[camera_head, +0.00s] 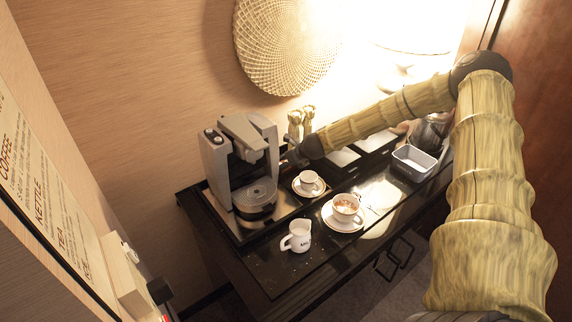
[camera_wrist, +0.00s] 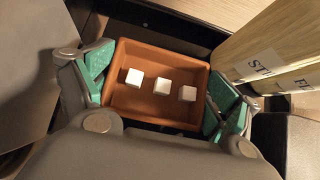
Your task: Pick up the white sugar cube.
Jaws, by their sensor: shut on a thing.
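Three white sugar cubes lie in a row inside a small terracotta-coloured box (camera_wrist: 150,108) in the wrist view: a left cube (camera_wrist: 134,77), a middle cube (camera_wrist: 162,87) and a right cube (camera_wrist: 188,93). My gripper (camera_wrist: 160,92) has its green-padded fingers against the left and right outer sides of this box. It is shut on the box, and no cube is between the pads. In the head view my gripper (camera_head: 292,156) is beside the coffee machine, behind the small cup. The box and cubes cannot be made out there.
The coffee machine (camera_head: 240,165) stands left of my gripper. A small cup (camera_head: 309,180), a filled cup (camera_head: 346,207) and a white jug (camera_head: 298,237) are in front. Pale labelled containers (camera_wrist: 270,50) stand close to the right finger.

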